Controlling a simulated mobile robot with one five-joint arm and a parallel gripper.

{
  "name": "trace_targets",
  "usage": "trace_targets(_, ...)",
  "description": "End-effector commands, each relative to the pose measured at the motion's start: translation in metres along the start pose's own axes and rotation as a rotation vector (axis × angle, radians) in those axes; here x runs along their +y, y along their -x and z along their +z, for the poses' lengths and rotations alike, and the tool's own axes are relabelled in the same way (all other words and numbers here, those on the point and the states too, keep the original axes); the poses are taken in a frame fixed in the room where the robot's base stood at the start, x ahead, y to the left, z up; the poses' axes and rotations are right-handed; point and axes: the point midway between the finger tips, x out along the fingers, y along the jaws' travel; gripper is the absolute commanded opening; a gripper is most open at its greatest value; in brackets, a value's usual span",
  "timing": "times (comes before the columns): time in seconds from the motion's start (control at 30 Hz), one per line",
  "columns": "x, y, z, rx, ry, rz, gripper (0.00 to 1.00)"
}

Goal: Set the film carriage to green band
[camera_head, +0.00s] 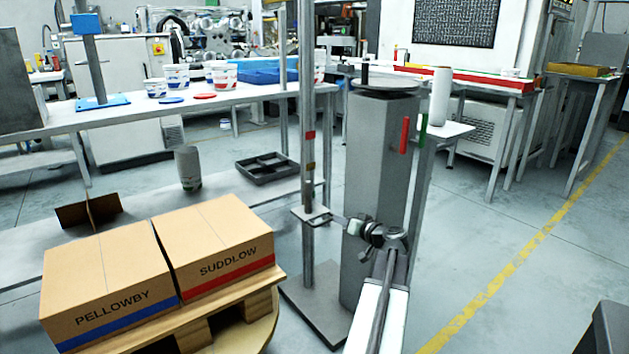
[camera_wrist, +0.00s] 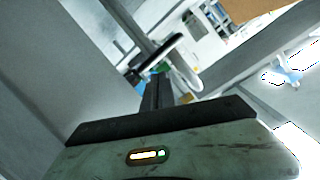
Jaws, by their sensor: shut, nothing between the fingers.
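An upright grey post (camera_head: 306,90) carries small coloured bands: a red one (camera_head: 310,135) and a yellowish-brown one (camera_head: 310,166) below it. Any green band on the post is too small to make out. A pale flat bracket (camera_head: 312,216), apparently the film carriage, sits around the post below these bands. My gripper (camera_head: 342,221) is just right of the bracket at about its height; whether they touch is unclear.
A grey column (camera_head: 375,180) with a round top stands right of the post. Cartons (camera_head: 105,275) marked PELLOWBY and SUDDLOW (camera_head: 215,250) lie on a pallet at left. Open floor (camera_head: 540,270) lies to the right.

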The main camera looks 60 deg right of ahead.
Motion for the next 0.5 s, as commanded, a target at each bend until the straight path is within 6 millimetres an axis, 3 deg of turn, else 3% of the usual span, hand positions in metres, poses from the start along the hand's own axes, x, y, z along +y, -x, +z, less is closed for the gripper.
trace_targets(0.03, -0.023, 0.006, -0.04, -0.004, 0.149, 0.002, 0.0)
trace_targets(0.1, -0.043, 0.007, -0.068, -0.009, 0.337, 0.001, 0.0)
trace_targets(0.2, -0.07, 0.009, -0.104, -0.016, 0.48, -0.005, 0.0)
trace_targets(0.33, -0.098, 0.009, -0.136, -0.023, 0.494, -0.018, 0.0)
trace_targets(0.5, -0.113, 0.008, -0.148, -0.026, 0.495, -0.03, 0.0)
